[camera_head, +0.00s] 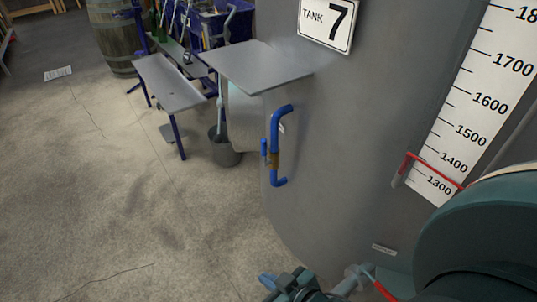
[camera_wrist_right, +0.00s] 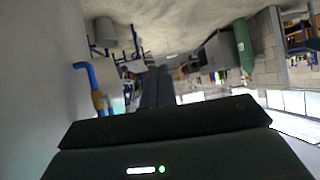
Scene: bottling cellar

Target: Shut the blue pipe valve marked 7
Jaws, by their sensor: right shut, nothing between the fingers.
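The blue pipe (camera_head: 275,125) with a brass valve body (camera_head: 275,160) stands on the side of the grey tank (camera_head: 385,65), below the plate reading TANK 7 (camera_head: 327,20). A short blue lever (camera_head: 264,148) sits left of the brass body, upright and roughly parallel to the pipe. In the right wrist view the blue pipe (camera_wrist_right: 84,68) and brass part (camera_wrist_right: 98,100) show at the left, by the tank wall. My right gripper (camera_wrist_right: 157,76) is shut and empty, apart from the valve. My left gripper is not in view.
A grey shelf plate (camera_head: 255,65) juts out above and left of the valve. A bucket (camera_head: 223,150) and a grey bench (camera_head: 168,85) stand behind. A level scale (camera_head: 470,110) with a red marker is at the right. The concrete floor at the left is mostly clear.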

